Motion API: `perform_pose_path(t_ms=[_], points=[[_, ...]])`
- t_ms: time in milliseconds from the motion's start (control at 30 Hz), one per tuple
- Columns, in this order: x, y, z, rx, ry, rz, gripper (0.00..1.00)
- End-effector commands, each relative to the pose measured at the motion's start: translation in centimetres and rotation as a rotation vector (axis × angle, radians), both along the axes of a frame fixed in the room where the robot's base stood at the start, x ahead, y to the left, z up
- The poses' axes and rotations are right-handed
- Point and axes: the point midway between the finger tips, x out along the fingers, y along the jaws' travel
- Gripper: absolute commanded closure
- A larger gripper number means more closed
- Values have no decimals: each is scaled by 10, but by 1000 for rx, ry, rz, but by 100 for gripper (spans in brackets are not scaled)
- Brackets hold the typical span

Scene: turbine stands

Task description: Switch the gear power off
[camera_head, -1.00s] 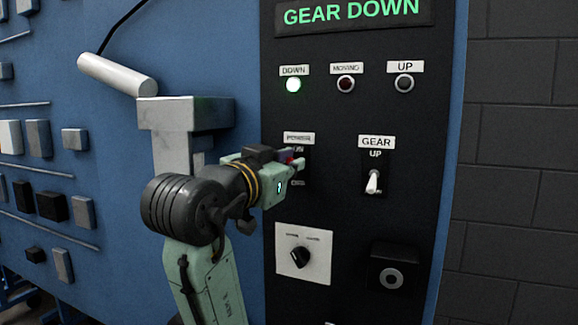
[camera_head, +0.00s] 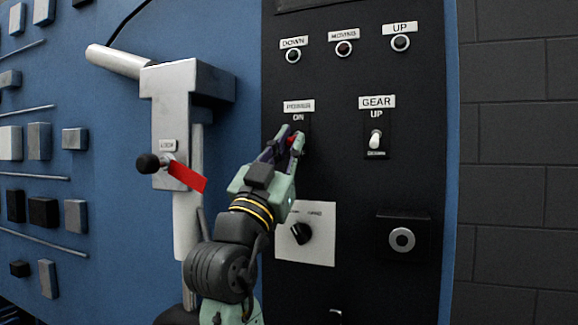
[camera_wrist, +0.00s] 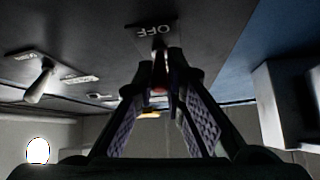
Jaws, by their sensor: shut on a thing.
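The black panel (camera_head: 420,190) carries a POWER label (camera_head: 299,106) with ON printed below it. A power switch with a red part (camera_head: 290,140) sits under that label, mostly hidden by my fingers. My gripper (camera_head: 291,137) reaches it from below left and is shut on the switch lever. In the wrist view the fingertips (camera_wrist: 160,82) close around the lever, with a red spot (camera_wrist: 159,91) between them and the OFF marking (camera_wrist: 155,30) upside down beyond. The DOWN lamp (camera_head: 293,56) is unlit.
A white GEAR toggle (camera_head: 375,140) is to the right, a rotary knob (camera_head: 301,233) on a white plate below, and a round key-like fitting (camera_head: 402,239) lower right. A grey lever housing with a red tag (camera_head: 188,177) stands close to the left of my arm.

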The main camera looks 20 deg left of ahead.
Motion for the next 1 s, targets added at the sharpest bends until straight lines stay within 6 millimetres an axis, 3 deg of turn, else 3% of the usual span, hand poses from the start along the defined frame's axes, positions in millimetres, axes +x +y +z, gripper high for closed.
perform_pose_path(t_ms=[33, 300, 800, 833, 1000], points=[[1, -1, -7, -1, -24, -2, 100], [2, 0, -6, -3, -107, 0, 100], [2, 0, -5, -3, -123, 0, 100], [2, 0, -5, -3, -123, 0, 87], [2, 0, -5, -3, -122, 0, 75]])
